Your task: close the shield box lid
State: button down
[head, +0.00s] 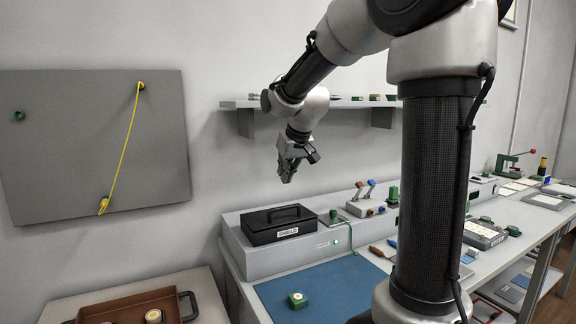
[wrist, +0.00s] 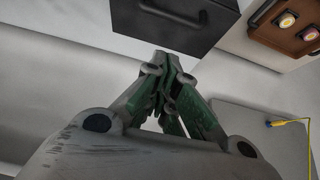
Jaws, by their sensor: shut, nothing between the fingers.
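The shield box (head: 275,237) is a black box with a white SHIELD label, on a raised grey bench section. Its black lid (head: 265,216) with a bar handle lies flat on top, and I see no gap under it from here. In the wrist view a dark box face (wrist: 175,30), apparently the shield box, is at the top, partly cut off. My gripper (head: 289,177) hangs in the air above the box, clear of it. Its green fingers (wrist: 170,62) are together with nothing between them.
A blue mat (head: 335,290) with a small green block (head: 297,300) lies in front. A lever device (head: 365,200) stands right of the box. A brown tray (head: 140,305) is at lower left. A wall shelf (head: 245,104) is behind my arm.

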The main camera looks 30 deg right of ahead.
aim_at(278, 209)
jog(key=f, duration=0.3)
jog(key=w+f, duration=0.1)
jog(key=f, duration=0.2)
jog(key=shift+w+d+f, duration=0.1)
jog(key=shift+w+f, duration=0.05)
jog(key=shift+f, duration=0.45)
